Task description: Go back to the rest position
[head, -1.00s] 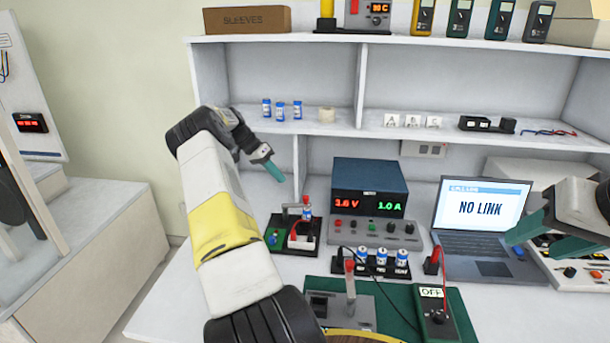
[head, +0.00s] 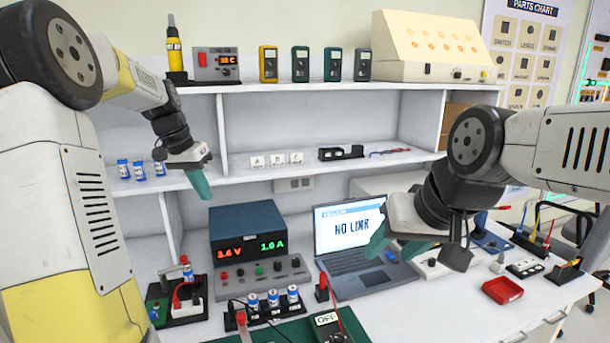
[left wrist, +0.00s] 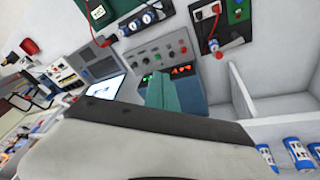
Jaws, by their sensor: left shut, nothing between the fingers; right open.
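My left gripper (head: 197,180) hangs in front of the shelf at the left in the head view. Its teal fingers are closed together with nothing between them. In the left wrist view the closed fingers (left wrist: 168,93) point toward the power supply. My right gripper (head: 395,245) is over the laptop's right side in the head view, its teal fingers apart and empty. Both arms are raised above the bench and hold nothing.
The power supply (head: 250,235) reads 3.6 V and 1.0 A. The laptop (head: 362,262) shows NO LINK. Several blue cells (head: 275,298) stand in a holder. A multimeter (head: 328,326) reads OFF. A red tray (head: 502,290) sits at the right. The shelf (head: 255,176) stands behind my grippers.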

